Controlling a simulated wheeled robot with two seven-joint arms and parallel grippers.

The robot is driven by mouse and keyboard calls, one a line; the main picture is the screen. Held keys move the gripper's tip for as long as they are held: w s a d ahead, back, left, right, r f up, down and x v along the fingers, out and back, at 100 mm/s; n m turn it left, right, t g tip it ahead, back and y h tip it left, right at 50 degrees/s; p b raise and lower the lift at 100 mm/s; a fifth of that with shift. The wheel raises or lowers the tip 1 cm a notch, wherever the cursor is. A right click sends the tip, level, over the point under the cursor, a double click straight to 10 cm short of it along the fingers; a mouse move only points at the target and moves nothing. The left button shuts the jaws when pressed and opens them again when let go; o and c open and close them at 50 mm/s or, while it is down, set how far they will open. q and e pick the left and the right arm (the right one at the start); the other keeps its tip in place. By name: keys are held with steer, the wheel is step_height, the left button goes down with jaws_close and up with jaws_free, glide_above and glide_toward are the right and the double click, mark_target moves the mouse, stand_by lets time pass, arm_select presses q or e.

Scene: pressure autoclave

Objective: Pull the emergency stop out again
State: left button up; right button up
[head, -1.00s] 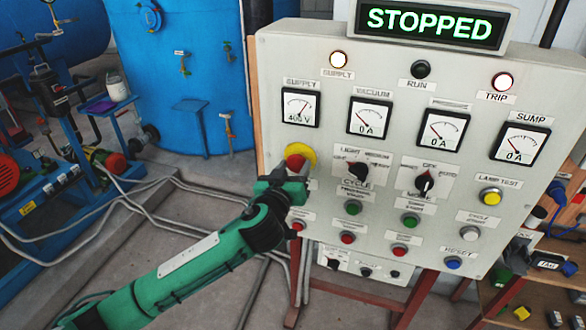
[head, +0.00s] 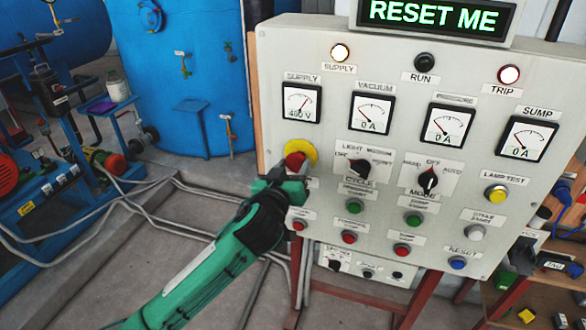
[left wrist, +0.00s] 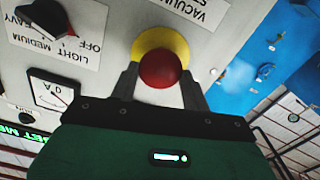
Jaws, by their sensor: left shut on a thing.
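The emergency stop is a red mushroom button (head: 294,160) on a yellow round plate (head: 311,150) at the left edge of the grey control panel (head: 385,265). My left gripper (head: 290,172) is at the button. In the left wrist view the red button (left wrist: 160,68) sits between the two fingers of the gripper (left wrist: 160,82), which are shut on its sides. The display (head: 436,18) on top of the panel reads "RESET ME". My right gripper is not in view.
The panel carries gauges, selector knobs and several push buttons, including a blue one (head: 457,263) under the label RESET. The TRIP lamp (head: 508,75) and SUPPLY lamp (head: 340,52) are lit. A blue tank (head: 190,70) stands behind left. A bench with small items is at lower right.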

arm_select(q)
steer(key=o, duration=1.2)
steer(key=shift+f, duration=0.15)
steer(key=shift+o, duration=1)
steer(key=shift+s, duration=0.15)
steer(key=shift+s+a, duration=0.1)
steer(key=shift+s+a+b, duration=0.1)
steer(key=shift+s+b, duration=0.2)
steer(key=shift+s, duration=0.05)
steer(key=b+v, duration=0.4)
steer(key=v, duration=0.9)
steer(key=shift+r, duration=0.2)
